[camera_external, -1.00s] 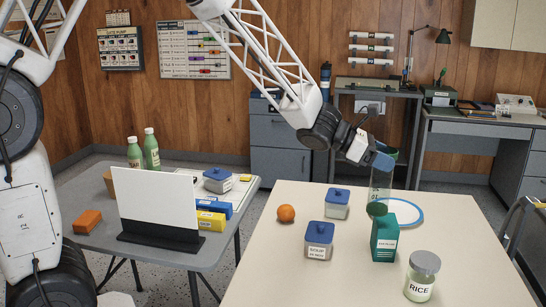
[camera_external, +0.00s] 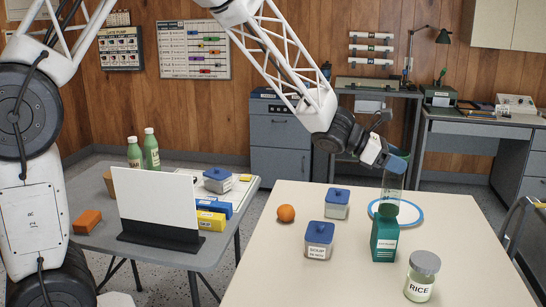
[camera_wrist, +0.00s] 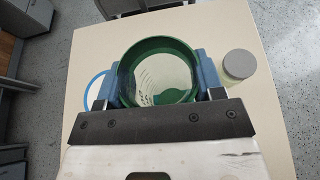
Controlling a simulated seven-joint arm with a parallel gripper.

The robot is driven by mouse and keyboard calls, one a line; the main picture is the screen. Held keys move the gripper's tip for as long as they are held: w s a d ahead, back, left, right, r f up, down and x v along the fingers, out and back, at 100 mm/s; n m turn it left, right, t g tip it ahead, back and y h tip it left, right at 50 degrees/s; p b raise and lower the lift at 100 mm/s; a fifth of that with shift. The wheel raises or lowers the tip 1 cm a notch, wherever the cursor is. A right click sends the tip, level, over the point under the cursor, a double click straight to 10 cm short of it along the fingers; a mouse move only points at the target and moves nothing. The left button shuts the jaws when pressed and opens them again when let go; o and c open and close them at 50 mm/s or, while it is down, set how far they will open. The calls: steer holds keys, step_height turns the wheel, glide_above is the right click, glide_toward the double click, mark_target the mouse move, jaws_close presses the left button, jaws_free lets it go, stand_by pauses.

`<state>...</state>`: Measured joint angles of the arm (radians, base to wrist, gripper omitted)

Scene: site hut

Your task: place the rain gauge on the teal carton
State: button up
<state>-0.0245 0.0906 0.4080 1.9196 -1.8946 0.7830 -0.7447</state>
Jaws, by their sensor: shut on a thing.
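The rain gauge (camera_external: 394,182) is a clear upright cylinder with a green rim and green base. My gripper (camera_external: 396,163) is shut on it near its top and holds it above the table. The teal carton (camera_external: 384,242) stands upright on the table. In the external view the gauge's base overlaps the carton's top edge; I cannot tell whether they touch. In the wrist view I look down into the gauge (camera_wrist: 125,85) between blue finger pads, and a teal patch shows at the lower right inside it. The carton is otherwise hidden there.
A jar labelled rice (camera_external: 422,277) stands right of the carton, and a blue-rimmed plate (camera_external: 415,214) lies behind it. Two blue-lidded canisters (camera_external: 319,240) (camera_external: 337,203) and an orange (camera_external: 286,213) are to the left.

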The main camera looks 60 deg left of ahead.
steer(key=shift+f, duration=1.3)
steer(key=o, duration=1.2)
steer(key=shift+c, duration=0.2)
steer(key=v, duration=1.2)
steer(key=shift+s, duration=0.1)
